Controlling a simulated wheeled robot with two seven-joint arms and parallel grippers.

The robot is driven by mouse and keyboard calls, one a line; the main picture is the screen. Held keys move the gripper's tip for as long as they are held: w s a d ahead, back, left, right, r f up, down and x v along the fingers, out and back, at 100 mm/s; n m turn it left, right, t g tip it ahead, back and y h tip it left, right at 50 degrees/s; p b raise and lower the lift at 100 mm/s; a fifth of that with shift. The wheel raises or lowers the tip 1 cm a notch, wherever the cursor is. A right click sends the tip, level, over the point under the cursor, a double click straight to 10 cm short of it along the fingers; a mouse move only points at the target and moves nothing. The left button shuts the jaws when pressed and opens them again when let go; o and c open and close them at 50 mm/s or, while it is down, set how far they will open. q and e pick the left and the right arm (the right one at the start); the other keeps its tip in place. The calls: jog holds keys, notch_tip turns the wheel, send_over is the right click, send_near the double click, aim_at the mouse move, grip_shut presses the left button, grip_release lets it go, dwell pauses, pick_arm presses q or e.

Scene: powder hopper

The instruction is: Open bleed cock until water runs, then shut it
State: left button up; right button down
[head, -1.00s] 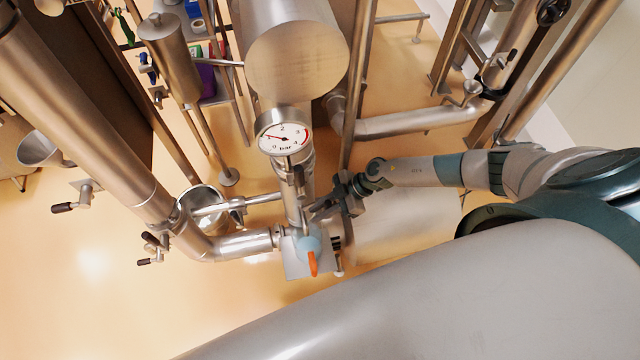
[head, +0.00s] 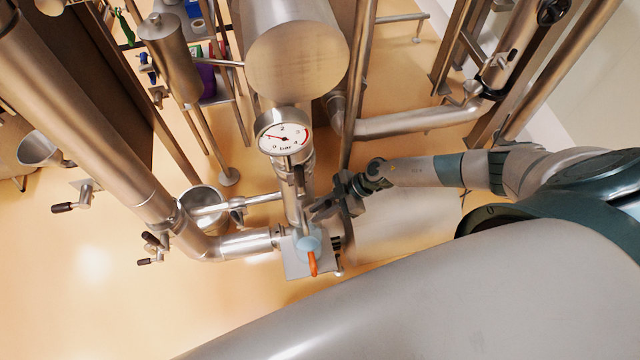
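A round pressure gauge (head: 283,138) marked in bar stands on a vertical metal stem (head: 294,205); its needle points to the left part of the scale, near 1. Low on this pipework is a pale blue valve body (head: 308,243) with an orange lever (head: 312,264) hanging down. I cannot tell for sure which fitting is the bleed cock, and no running water shows. My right gripper (head: 318,208) reaches in from the right, with its fingertips close beside the stem, above the orange lever. Its fingers are small and dark, so contact and opening are unclear. My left gripper is out of view.
A shiny metal pot (head: 203,206) stands left of the stem. A thick pipe (head: 110,130) with small crank handles (head: 72,205) runs down the left. A large horizontal vessel (head: 296,60) and a vertical post (head: 360,90) stand behind. Lower left floor is clear.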

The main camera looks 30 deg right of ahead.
jog(key=c, duration=1.6)
grip_release()
jog(key=shift+a+r, duration=0.1)
jog(key=shift+a, duration=0.5)
jog(key=shift+w, duration=0.15)
jog(key=shift+d, duration=0.35)
jog(key=v, duration=0.8)
jog(key=b+v, duration=0.1)
jog(key=v, duration=0.8)
jog(key=shift+a+r+b, duration=0.2)
jog(key=shift+a+b, duration=0.05)
jog(key=shift+b, duration=0.05)
jog(key=shift+d, duration=0.1)
